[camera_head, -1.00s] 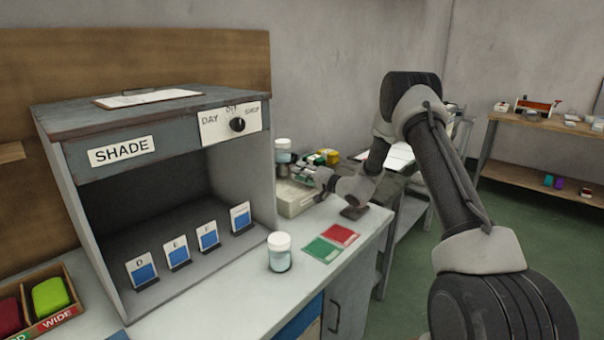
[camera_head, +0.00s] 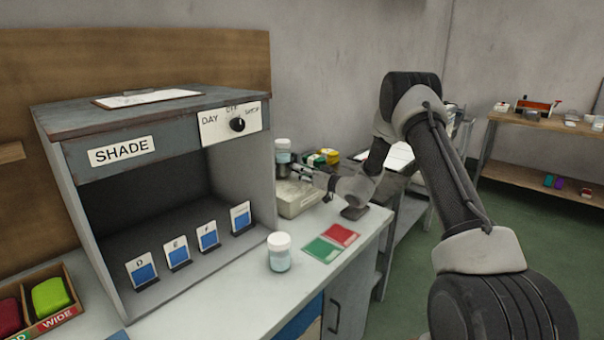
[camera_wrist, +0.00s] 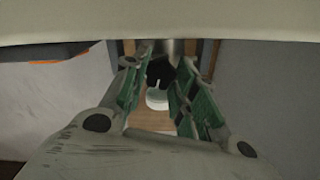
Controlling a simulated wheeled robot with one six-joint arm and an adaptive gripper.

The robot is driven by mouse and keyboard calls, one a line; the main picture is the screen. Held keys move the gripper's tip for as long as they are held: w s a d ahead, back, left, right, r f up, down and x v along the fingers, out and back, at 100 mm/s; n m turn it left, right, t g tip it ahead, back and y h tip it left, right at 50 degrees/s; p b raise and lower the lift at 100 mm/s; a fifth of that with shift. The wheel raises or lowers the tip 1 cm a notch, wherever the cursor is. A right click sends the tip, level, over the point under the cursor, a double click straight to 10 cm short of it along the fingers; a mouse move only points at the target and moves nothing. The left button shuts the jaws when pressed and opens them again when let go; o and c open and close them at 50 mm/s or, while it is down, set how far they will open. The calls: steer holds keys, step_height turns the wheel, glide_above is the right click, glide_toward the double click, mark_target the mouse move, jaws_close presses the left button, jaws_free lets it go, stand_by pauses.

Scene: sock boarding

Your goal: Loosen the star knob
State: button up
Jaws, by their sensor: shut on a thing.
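My gripper (camera_head: 299,169) is at the back of the bench, beside the right wall of the shade cabinet, over a pale boxy device (camera_head: 298,203). In the wrist view its green-padded fingers (camera_wrist: 162,80) close around a dark knob-like part (camera_wrist: 160,68), which I take to be the star knob. A grey metal post shows just above it. The knob's lobes cannot be made out, and in the head view the knob is hidden by my gripper and arm.
Another jar (camera_head: 279,252) stands on the front bench by green and red cards (camera_head: 332,243). The shade cabinet (camera_head: 90,170) rises close on the left. Yellow and green items (camera_head: 323,158) lie behind.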

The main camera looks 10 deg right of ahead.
steer(key=shift+n, duration=0.4)
steer(key=o, duration=1.1)
steer(key=shift+c, duration=0.2)
steer(key=v, duration=1.2)
